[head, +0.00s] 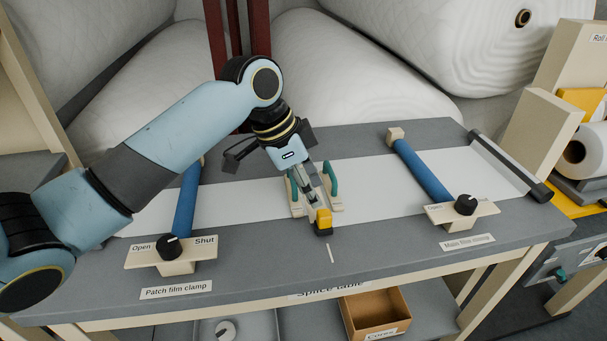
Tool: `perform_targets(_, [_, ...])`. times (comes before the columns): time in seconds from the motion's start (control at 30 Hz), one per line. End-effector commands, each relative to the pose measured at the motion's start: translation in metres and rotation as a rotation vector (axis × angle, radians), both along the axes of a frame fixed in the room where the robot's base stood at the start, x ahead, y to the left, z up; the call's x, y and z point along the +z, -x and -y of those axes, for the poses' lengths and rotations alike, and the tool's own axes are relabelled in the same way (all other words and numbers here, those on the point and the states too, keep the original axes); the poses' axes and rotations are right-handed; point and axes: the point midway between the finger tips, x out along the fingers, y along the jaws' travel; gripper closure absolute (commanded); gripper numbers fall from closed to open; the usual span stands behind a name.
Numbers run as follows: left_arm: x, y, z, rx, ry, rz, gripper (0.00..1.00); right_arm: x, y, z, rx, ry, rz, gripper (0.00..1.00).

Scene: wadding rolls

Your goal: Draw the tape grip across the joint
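The yellow tape grip (323,221) sits at the front edge of the white film strip (235,203) on the splice table. My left gripper (319,204) reaches down from behind, its fingertips right at the top of the tape grip. The fingers look close together, but I cannot tell whether they are shut on it. Two pale blocks with teal handles (331,182) stand on the film on either side of my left gripper. The joint itself is mostly hidden under my gripper and these blocks. My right gripper is not in view.
A blue roller bar with a patch film clamp knob (169,245) lies left; another with the main film clamp knob (466,204) lies right. Large wadding rolls (350,80) fill the back.

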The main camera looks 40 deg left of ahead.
Motion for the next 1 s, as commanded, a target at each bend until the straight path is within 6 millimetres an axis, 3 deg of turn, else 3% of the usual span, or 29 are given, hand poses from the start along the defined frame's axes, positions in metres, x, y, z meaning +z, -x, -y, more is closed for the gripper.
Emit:
perform_targets(0.1, [0.019, 0.006, -0.006, -0.002, -0.004, 0.002, 0.63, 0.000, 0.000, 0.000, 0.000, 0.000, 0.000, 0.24])
perform_targets(0.3, [0.034, 0.011, -0.009, -0.001, 0.000, -0.001, 0.63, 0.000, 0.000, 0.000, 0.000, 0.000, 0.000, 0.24])
perform_targets(1.0, [0.034, 0.012, -0.009, -0.001, 0.001, -0.002, 0.63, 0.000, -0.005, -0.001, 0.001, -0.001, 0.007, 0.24])
